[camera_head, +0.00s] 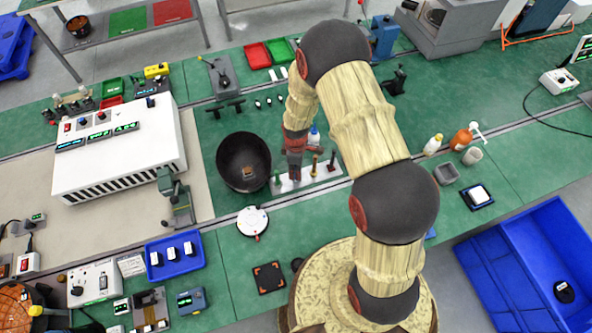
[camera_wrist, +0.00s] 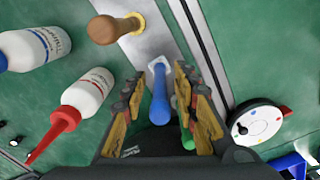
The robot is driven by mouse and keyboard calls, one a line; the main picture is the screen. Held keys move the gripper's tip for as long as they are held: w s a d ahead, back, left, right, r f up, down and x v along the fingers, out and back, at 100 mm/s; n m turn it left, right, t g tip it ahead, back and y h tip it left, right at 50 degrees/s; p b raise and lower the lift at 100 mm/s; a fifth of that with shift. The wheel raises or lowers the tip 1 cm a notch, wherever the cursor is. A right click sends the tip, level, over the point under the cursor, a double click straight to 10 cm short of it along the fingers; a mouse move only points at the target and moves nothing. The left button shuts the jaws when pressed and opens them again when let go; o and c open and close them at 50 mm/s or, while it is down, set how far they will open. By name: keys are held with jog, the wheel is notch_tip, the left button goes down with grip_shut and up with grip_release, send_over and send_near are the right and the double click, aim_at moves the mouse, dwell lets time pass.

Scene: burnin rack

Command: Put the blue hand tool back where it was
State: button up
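The blue hand tool (camera_wrist: 160,100) shows in the wrist view as a blue handle between my gripper's fingers, its far end meeting a pale metal plate. My gripper (camera_wrist: 168,92) has its fingers apart, with a gap visible beside the handle. In the head view my gripper (camera_head: 294,166) points down over the tool rack (camera_head: 292,187), and I cannot make out the blue tool there. A wooden-handled tool (camera_wrist: 115,29) stands on the rack to one side. A green handle (camera_wrist: 187,138) is partly hidden by the right finger.
Two white bottles, one blue-marked (camera_wrist: 38,47) and one red-capped (camera_wrist: 88,92), stand close to the left finger. A white round dial device (camera_wrist: 262,122) is to the right. A black bowl (camera_head: 243,162) stands left of the rack. A blue crate (camera_head: 530,262) is at right.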

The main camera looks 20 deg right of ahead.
notch_tip(320, 180, up, 11)
jog(key=shift+r, duration=0.1)
jog(key=s+r+m+t, duration=0.1)
jog(key=s+r+m, duration=0.2)
jog(key=r, duration=0.9)
jog(key=s+r+m+t, duration=0.2)
jog(key=s+r+m, duration=0.1)
jog(key=r, duration=0.9)
jog(key=s+r+m+t, duration=0.1)
jog(key=s+r+m, duration=0.2)
jog(key=s+r, duration=0.2)
jog(key=s+r+m+t, duration=0.1)
jog(key=s+r+m, duration=0.2)
jog(key=s+r, duration=0.3)
jog(key=s, duration=0.5)
jog(key=shift+r+m+t, duration=0.3)
jog(key=shift+s, duration=0.1)
